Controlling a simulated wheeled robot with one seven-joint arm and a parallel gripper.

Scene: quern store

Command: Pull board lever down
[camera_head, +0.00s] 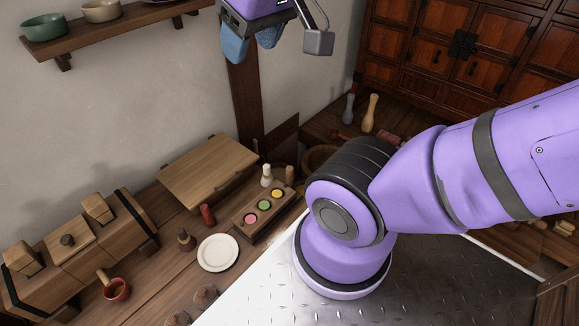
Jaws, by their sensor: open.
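A small dark wooden board (256,222) with pink, green and yellow discs lies on the wooden bench. A pale pawn-shaped knob (267,176) stands at its back edge, and a short brown peg (290,174) is at its right end. A short red upright handle (207,214) stands just left of the board. I cannot tell which of these is the lever. My gripper (251,44), with blue fingertips, is open and empty at the top of the view, well apart from the board and in front of the wall.
A white plate (218,252), a slanted wooden panel (208,171) and a long wooden box (84,250) share the bench. A red cup (116,288) sits in front. A wall shelf (115,32) holds bowls. A dark cabinet (470,50) is behind. My arm covers the right side.

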